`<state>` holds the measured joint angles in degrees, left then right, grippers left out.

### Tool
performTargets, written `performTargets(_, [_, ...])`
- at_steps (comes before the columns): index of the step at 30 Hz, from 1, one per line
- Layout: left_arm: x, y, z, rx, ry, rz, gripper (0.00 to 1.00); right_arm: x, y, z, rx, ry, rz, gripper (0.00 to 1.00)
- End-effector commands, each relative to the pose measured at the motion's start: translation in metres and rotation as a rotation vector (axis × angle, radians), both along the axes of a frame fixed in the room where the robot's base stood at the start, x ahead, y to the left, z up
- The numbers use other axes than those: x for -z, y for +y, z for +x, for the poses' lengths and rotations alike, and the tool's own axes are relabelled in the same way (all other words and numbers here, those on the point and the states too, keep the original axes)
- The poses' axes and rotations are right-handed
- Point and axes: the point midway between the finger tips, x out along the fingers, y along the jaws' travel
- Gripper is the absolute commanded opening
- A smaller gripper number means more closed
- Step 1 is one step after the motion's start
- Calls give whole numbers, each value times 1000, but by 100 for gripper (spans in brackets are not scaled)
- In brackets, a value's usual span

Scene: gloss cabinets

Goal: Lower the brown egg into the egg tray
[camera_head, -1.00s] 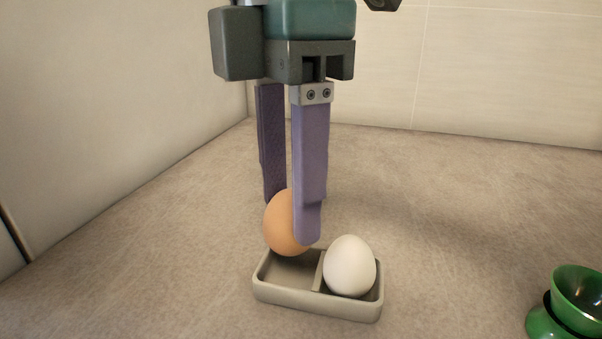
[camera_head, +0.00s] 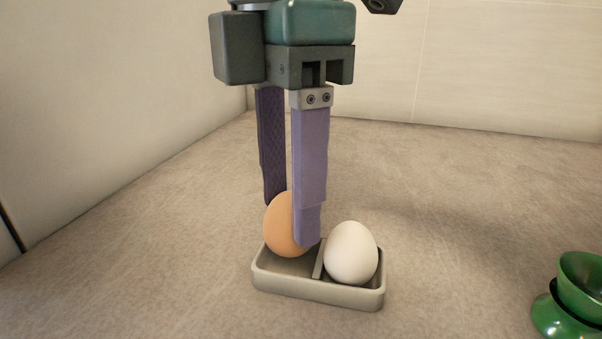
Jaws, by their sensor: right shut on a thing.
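The brown egg (camera_head: 279,226) is held upright between the two purple fingers of my right gripper (camera_head: 291,222). The near finger hides the egg's right side. The egg's lower end is over the left compartment of the grey egg tray (camera_head: 318,291), at about the level of the tray's back rim in the picture. I cannot tell whether it touches the tray floor. A white egg (camera_head: 351,253) stands in the right compartment, just right of the near fingertip. My left gripper is not in view.
A green cup-shaped thing (camera_head: 580,285) stands at the right edge, partly cut off. Pale walls close off the left and back. The speckled counter (camera_head: 450,230) is bare between the tray and the green thing.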

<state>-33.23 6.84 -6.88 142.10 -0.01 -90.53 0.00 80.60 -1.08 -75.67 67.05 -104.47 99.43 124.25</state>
Motion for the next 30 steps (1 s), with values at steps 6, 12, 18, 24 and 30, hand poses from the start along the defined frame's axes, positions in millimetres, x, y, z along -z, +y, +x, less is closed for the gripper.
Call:
performTargets(6, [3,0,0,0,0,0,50,4,0,0,0,0,0,29])
performTargets(12, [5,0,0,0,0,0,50,7,0,0,0,0,0,29])
performTargets(18, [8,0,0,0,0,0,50,10,0,0,0,0,0,29])
performTargets(24, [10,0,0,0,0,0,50,13,0,0,0,0,0,29])
performTargets(30, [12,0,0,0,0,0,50,16,0,0,0,0,0,29])
